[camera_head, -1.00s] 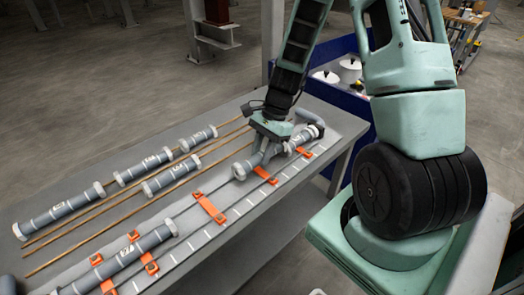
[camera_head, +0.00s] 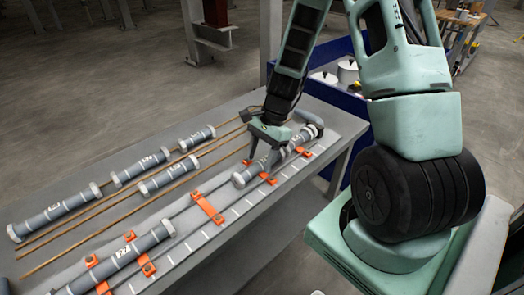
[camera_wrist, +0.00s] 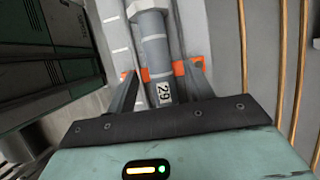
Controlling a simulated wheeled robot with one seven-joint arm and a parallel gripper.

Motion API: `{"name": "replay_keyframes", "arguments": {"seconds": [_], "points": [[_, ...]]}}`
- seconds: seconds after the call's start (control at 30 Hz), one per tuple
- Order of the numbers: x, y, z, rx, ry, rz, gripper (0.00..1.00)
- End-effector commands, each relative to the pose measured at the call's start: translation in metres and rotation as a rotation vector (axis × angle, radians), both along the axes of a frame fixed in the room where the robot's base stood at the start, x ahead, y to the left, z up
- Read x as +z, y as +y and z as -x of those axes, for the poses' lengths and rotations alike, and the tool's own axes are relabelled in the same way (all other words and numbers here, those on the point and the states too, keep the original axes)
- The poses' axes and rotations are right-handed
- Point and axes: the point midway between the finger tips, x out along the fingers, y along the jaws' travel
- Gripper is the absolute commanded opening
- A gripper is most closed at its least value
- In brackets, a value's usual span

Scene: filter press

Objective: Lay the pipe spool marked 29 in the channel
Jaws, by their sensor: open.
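The pipe spool marked 29 (camera_wrist: 155,55) is a grey pipe with pale end collars. Its label faces the wrist camera. In the head view, spool 29 (camera_head: 250,171) lies lengthwise along the channel (camera_head: 186,219), at the far part of the row of orange brackets. My gripper (camera_head: 262,160) is above it, pointing down. In the wrist view, the open fingers of my gripper (camera_wrist: 162,97) stand on either side of the pipe. An orange bracket (camera_wrist: 196,64) shows beside it. I cannot tell whether the spool rests fully on the channel floor.
Another labelled spool (camera_head: 122,257) lies in the near part of the channel. Several grey spools (camera_head: 55,216) lie between brown rods at the left of the table. An empty orange bracket (camera_head: 207,208) sits mid-channel. A blue bin (camera_head: 350,105) stands beyond the table.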

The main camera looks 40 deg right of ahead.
Motion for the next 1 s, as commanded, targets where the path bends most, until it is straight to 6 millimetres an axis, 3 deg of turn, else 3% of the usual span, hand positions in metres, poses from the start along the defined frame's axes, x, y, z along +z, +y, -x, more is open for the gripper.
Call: {"name": "replay_keyframes", "arguments": {"seconds": [0.27,0.7,1.0], "points": [[0.031,-0.013,-0.002,-0.002,-0.005,0.003,0.52],[0.124,-0.052,-0.003,-0.001,-0.006,0.004,0.52],[0.158,-0.065,-0.003,0.0,-0.001,0.001,0.52]]}}
